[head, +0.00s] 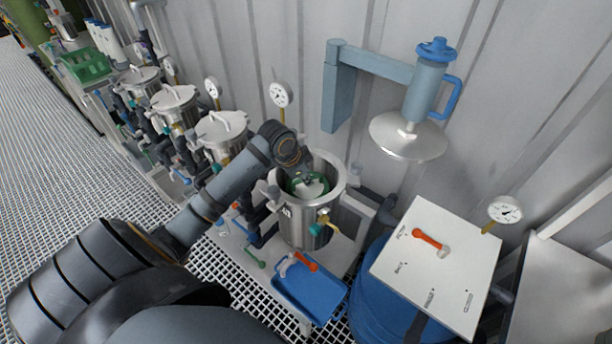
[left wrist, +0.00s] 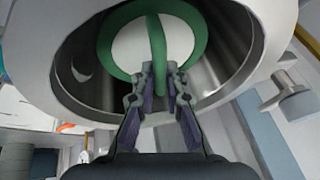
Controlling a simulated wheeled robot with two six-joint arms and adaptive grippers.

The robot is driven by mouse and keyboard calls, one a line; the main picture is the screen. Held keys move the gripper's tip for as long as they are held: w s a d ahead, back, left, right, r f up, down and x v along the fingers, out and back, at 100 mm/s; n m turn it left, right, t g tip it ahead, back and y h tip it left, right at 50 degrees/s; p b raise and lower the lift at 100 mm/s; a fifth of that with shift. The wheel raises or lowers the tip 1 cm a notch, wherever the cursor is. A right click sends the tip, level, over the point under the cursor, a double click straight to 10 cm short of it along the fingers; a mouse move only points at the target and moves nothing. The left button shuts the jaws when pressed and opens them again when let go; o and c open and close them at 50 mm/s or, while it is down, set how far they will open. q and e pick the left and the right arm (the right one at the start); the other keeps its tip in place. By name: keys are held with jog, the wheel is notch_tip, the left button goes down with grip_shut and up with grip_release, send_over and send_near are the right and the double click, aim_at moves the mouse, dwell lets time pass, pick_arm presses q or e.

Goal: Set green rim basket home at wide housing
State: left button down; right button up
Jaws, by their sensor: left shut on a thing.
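The green rim basket (head: 318,188) is inside the mouth of the wide housing (head: 300,228), an open steel vessel near the middle of the head view. In the left wrist view its green ring, pale inside and bar handle (left wrist: 156,45) show within the housing's rim (left wrist: 62,98). My left gripper (left wrist: 160,78) is shut on the handle bar. In the head view the left gripper (head: 306,173) reaches down into the opening. How deep the basket sits and whether it touches the bottom is hidden. My right gripper is not in view.
A lid (head: 408,140) with a blue handle hangs from a wall arm at the right. Several closed vessels (head: 222,130) stand to the left. A blue tray (head: 310,290) sits in front, and a white panel (head: 440,262) with an orange-handled valve lies right. Gauges stand nearby.

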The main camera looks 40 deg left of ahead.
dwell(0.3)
pick_arm(q)
jog(key=c, duration=1.3)
grip_release()
jog(key=shift+f, duration=0.1)
jog(key=shift+v, duration=6)
